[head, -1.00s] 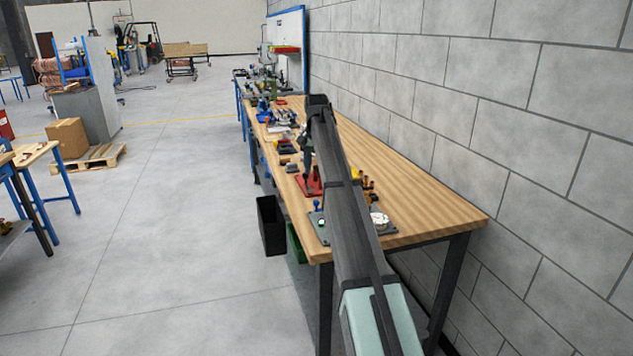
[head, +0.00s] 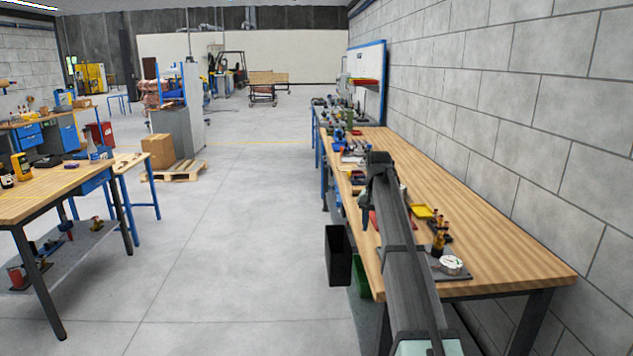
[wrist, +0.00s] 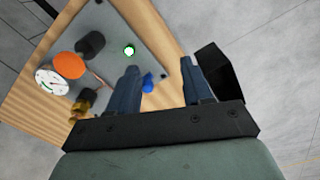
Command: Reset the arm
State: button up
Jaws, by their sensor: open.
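In the head view my arm reaches along the wooden workbench (head: 500,235), and my gripper (head: 366,212) points down near the bench's left edge. In the wrist view a grey plate (wrist: 135,30) lies on the bench beyond the fingers. It carries a white gauge (wrist: 52,82), an orange disc (wrist: 69,65), a black knob, a green-lit button (wrist: 129,50) and a blue part (wrist: 148,83) close to the left finger.
Brass fittings (head: 441,222) and a yellow tray (head: 423,211) sit on the bench right of my arm. A black bin (head: 338,256) and a green bin (head: 361,279) hang at its left side. A block wall (head: 520,110) bounds the right. Open floor (head: 240,260) lies left.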

jog(key=s+a+f+n, duration=0.2)
jog(key=s+a+f, duration=0.25)
jog(key=f, duration=0.25)
jog(key=s+a+f+n, duration=0.1)
jog(key=s+a+f, duration=0.2)
jog(key=s+f, duration=0.35)
jog(key=s+f+g, duration=0.1)
jog(key=s+f, duration=0.5)
jog(key=f, duration=0.4)
jog(key=s+f+n+g, duration=0.1)
jog(key=s+f, duration=0.4)
jog(key=f, duration=0.5)
jog(key=s+f+g, duration=0.1)
jog(key=s+f, duration=0.5)
jog(key=f, duration=0.5)
jog(key=s+f+g, duration=0.1)
jog(key=s+f, duration=0.4)
jog(key=s, duration=0.7)
jog(key=s+f+g, duration=0.1)
jog(key=s+f, duration=0.5)
jog(key=s, duration=0.6)
jog(key=s+f+n+g, duration=0.1)
jog(key=s+f, duration=0.5)
jog(key=s, duration=0.6)
jog(key=shift+d+g, duration=0.4)
jog(key=shift+d, duration=0.05)
jog(key=shift+s, duration=0.1)
